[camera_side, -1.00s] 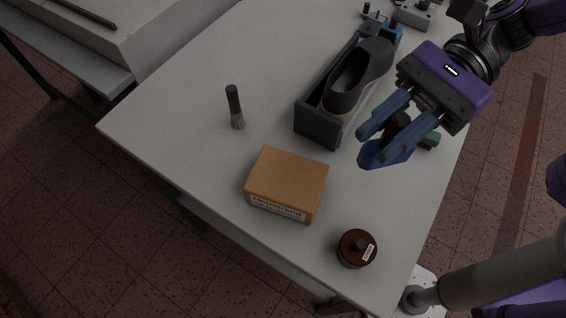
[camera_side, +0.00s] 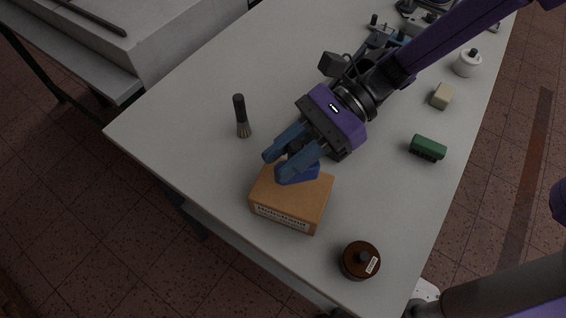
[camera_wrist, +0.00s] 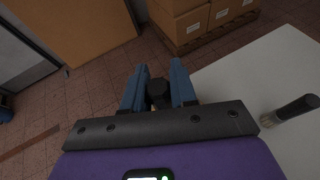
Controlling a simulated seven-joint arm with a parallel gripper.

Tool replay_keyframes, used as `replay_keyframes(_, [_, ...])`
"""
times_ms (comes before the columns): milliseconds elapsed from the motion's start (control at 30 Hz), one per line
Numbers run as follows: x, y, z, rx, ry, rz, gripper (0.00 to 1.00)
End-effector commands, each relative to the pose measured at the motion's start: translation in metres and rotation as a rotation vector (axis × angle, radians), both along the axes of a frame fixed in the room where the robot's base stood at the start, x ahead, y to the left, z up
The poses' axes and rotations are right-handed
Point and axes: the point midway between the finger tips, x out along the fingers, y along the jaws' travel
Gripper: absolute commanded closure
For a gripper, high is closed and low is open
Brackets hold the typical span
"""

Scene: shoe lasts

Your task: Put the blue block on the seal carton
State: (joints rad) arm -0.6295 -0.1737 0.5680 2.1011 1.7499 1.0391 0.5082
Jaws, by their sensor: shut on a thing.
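The brown seal carton (camera_side: 290,203) lies flat near the front edge of the table in the side view, its printed label facing front. My gripper (camera_side: 277,169) is over the carton, tilted down to the left. It is shut on the dark knob of the blue block (camera_side: 303,171). The block shows between and behind the blue fingers, at the carton's top; I cannot tell whether it touches. In the wrist view the dark knob (camera_wrist: 158,93) sits between the fingers (camera_wrist: 158,85); the block's blue body is hidden there.
A green block (camera_side: 428,147), a beige block (camera_side: 442,96) and a white pot (camera_side: 467,63) stand along the right edge.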

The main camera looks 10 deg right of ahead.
Motion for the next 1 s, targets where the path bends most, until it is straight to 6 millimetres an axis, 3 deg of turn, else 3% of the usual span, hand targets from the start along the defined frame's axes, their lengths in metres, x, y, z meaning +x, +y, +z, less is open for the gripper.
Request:
replay_keyframes(400, [0.003, 0.006, -0.037, -0.001, 0.002, -0.001, 1.0])
replay_keyframes(833, [0.003, 0.006, -0.042, 0.0, 0.0, 0.0, 1.0])
replay_keyframes(867, [0.003, 0.006, -0.042, 0.0, 0.0, 0.0, 0.67])
replay_keyframes(900, [0.003, 0.006, -0.041, 0.0, 0.0, 0.0, 0.54])
replay_keyframes(933, [0.003, 0.006, -0.041, 0.0, 0.0, 0.0, 0.48])
replay_keyframes(1000, [0.003, 0.006, -0.041, 0.0, 0.0, 0.0, 0.48])
